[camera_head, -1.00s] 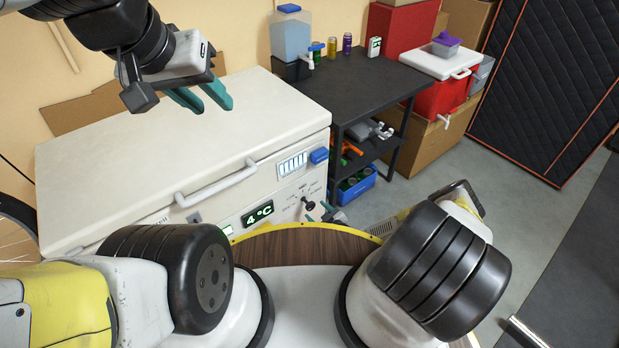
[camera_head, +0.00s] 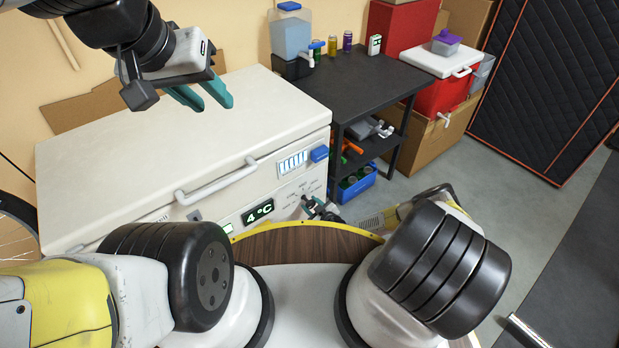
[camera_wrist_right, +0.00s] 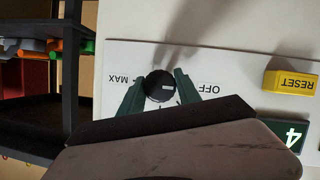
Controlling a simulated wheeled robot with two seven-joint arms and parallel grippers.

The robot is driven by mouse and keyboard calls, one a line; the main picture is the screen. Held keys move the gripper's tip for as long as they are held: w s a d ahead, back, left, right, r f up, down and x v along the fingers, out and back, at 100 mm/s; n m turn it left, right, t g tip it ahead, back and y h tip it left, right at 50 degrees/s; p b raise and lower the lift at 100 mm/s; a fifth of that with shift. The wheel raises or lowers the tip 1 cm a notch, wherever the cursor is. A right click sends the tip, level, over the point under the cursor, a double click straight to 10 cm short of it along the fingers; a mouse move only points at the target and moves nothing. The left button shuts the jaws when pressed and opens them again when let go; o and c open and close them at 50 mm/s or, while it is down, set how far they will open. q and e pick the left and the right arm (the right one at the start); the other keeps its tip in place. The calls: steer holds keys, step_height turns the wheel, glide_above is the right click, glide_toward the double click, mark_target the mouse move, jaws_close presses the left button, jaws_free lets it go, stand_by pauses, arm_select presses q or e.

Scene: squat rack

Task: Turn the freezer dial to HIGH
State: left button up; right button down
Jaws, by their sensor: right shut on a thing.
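The white chest freezer (camera_head: 150,140) stands at the left, lid shut, with a lit 4 °C display (camera_head: 257,211) on its front. Its black round dial (camera_wrist_right: 159,85) is between the green fingers of my right gripper (camera_wrist_right: 159,91) in the right wrist view. That gripper is shut on the dial. MAX is printed left of the dial and OFF right of it, both upside down. A small pale mark shows on the dial face; its exact setting is unclear. In the head view my right gripper (camera_head: 312,204) covers most of the dial. My left gripper (camera_head: 205,97) is open and empty above the lid.
A black shelf table (camera_head: 365,85) stands to the right, with a blue crate (camera_head: 356,184) low down. Open floor lies further right.

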mark_target(313, 205)
stand_by(0.3)
steer(key=m+g+y, duration=0.1)
steer(key=m, duration=0.1)
steer(key=shift+m, duration=0.3)
steer(key=shift+m+g+y, duration=0.5)
steer(key=shift+m+y, duration=0.3)
steer(key=shift+m, duration=0.2)
steer(key=c, duration=0.8)
jaws_free()
steer(key=shift+c, duration=0.2)
steer(key=v, duration=0.6)
steer(key=shift+s+d, duration=0.15)
steer(key=shift+d, duration=0.15)
steer(key=shift+s+d+r, duration=0.3)
steer(key=shift+s+d, duration=0.05)
steer(key=shift+s, duration=0.1)
